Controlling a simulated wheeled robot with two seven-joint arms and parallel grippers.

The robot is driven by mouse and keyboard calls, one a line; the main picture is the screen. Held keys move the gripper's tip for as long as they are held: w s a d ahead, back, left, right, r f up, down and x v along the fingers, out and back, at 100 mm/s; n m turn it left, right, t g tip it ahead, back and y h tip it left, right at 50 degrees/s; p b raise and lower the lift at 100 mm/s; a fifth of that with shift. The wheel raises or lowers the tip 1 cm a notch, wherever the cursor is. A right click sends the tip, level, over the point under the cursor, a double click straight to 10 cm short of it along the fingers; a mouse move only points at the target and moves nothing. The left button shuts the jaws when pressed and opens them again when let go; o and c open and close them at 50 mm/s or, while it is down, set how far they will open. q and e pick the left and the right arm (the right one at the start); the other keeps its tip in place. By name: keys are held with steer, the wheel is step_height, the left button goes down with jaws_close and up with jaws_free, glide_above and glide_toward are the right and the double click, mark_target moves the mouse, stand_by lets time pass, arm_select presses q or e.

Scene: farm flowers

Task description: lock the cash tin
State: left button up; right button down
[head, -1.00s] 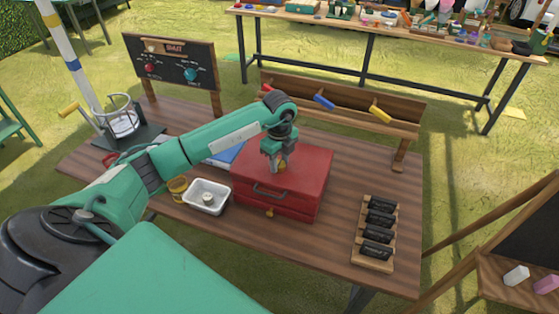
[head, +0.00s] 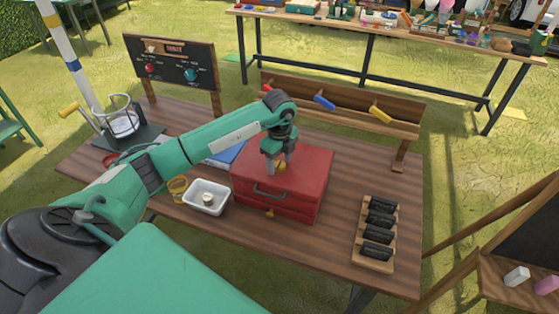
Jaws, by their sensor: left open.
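The red cash tin (head: 300,182) stands shut on the wooden table, its dark handle on the front face. A small brass piece (head: 270,213) shows low on its front. My left gripper (head: 274,166) points down over the tin's lid, with its fingers apart. A small yellowish thing (head: 282,167) shows on the lid right beside the fingers; I cannot tell if they touch it. My right gripper is out of view.
A white tray (head: 194,206) with a small pale thing in it and a yellow ring-shaped item (head: 177,187) sit left of the tin. A wooden rack (head: 363,259) of black blocks is at right. A wooden shelf (head: 345,107) with coloured handles stands behind. The table between tin and rack is clear.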

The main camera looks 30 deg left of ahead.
mark_target(280, 164)
arm_select(q)
step_height(280, 164, up, 14)
steer(key=b, duration=0.3)
steer(key=shift+f, duration=0.2)
stand_by(0.3)
